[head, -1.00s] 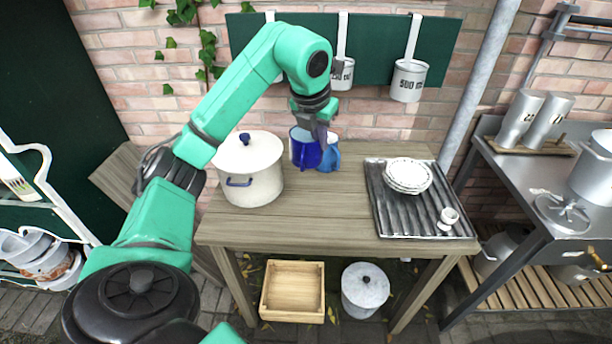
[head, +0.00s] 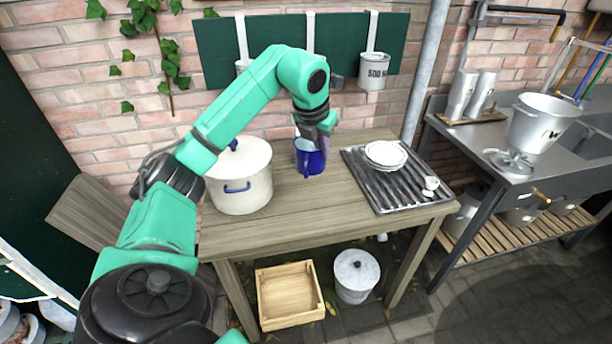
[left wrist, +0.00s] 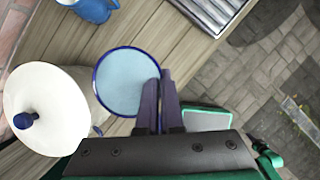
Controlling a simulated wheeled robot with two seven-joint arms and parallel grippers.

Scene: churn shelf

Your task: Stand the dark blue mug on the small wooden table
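The dark blue mug (head: 310,160) is at my left gripper (head: 318,132), above the back of the wooden worktable (head: 300,215). In the left wrist view the mug (left wrist: 127,82) shows its round dark rim and pale blue inside. The two fingers of the left gripper (left wrist: 161,98) are close together at the mug's edge, shut on it; the exact contact is hidden. My right gripper is in neither view. I cannot pick out a separate small wooden table with certainty.
A white lidded pot (head: 240,180) stands left of the mug. Another blue mug (left wrist: 92,8) shows in the left wrist view. A ridged metal tray (head: 390,190) with plates (head: 385,153) is at right. A wooden crate (head: 290,293) and lidded pot (head: 357,275) are below.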

